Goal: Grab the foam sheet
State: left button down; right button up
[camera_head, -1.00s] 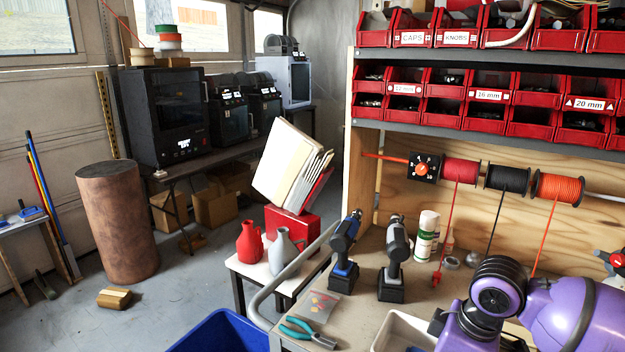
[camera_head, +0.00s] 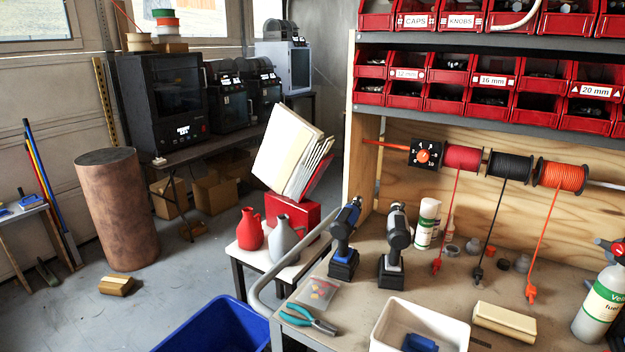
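A large cream sheet (camera_head: 279,150), which looks like the foam sheet, leans tilted in the middle of the head view. Several thinner pale sheets (camera_head: 316,168) fan out behind its right side. They stand in a red holder (camera_head: 292,211), whose base rests on a small white table (camera_head: 262,266). I cannot tell the sheets' material from here. Neither of my grippers is in view, and nothing of mine touches the sheets.
A red jug (camera_head: 249,232) and a grey jug (camera_head: 286,240) stand in front of the holder. A curved grey tube passes to its right. The workbench (camera_head: 375,270) holds two drills, pliers, a white tray (camera_head: 415,318) and bottles. A blue bin (camera_head: 215,325) is at the front.

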aim_at(506, 322)
jog(key=z, duration=1.3)
jog(key=k+j+z, duration=0.1)
jog(key=z, duration=0.35)
jog(key=k+j+z, duration=0.1)
jog(key=z, duration=0.35)
jog(key=j, duration=0.1)
